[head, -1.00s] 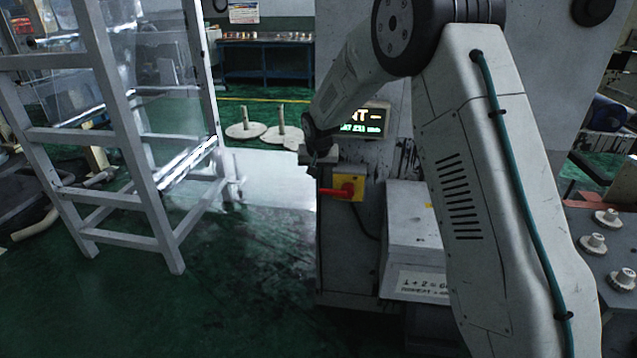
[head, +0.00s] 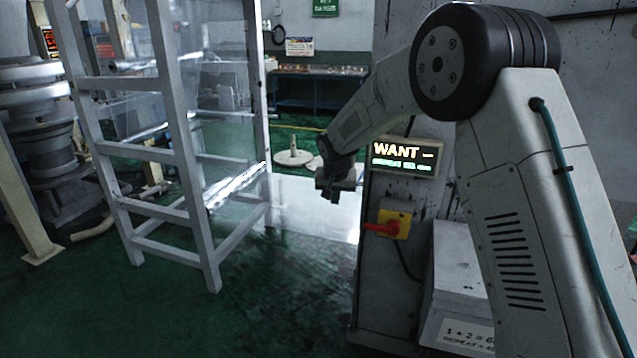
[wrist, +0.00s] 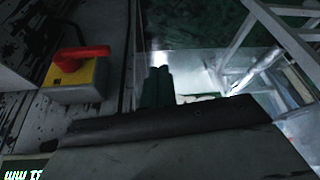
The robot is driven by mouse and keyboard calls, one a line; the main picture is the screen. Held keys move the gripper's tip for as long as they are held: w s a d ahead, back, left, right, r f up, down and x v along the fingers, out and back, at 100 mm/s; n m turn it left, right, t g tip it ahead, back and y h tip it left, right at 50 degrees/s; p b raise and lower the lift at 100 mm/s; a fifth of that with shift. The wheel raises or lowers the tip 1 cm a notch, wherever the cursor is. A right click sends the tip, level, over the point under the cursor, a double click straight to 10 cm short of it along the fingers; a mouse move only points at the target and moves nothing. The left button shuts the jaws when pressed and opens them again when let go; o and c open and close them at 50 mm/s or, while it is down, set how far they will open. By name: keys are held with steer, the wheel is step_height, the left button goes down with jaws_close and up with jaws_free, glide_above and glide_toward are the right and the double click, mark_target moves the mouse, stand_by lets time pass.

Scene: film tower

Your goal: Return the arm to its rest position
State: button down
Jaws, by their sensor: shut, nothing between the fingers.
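My arm (head: 385,90) reaches from the right side of the head view, bent over at the large dark joint, with its forearm sloping down to the left. My gripper (head: 333,195) hangs at the forearm's end, left of the grey machine cabinet, shut and empty. In the wrist view the fingers (wrist: 157,87) show side by side, dark and close together, pointing at the bright floor patch. They touch nothing that I can see.
A red rotary switch on a yellow plate (head: 402,225) sits on the cabinet (head: 375,290), close right of my gripper. Above it is a lit display reading "WANT" (head: 405,158). A white frame with clear panels (head: 190,150) stands left. Green floor (head: 270,310) between is clear.

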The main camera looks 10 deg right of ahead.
steer(key=s+d+r+n+g, duration=0.1)
steer(key=s+d+r, duration=0.2)
steer(key=s, duration=1.4)
steer(key=s+d+r+n+g, duration=0.1)
steer(key=s+d+r, duration=0.2)
steer(key=s, duration=1.5)
steer(key=s+d+r+g, duration=0.1)
steer(key=s+d+r, duration=0.2)
steer(key=s+r, duration=0.5)
steer(key=s, duration=0.9)
steer(key=shift+s+d+n+y, duration=0.2)
steer(key=shift+s+n+y, duration=0.1)
steer(key=shift+n+y, duration=0.1)
steer(key=shift+r, duration=0.1)
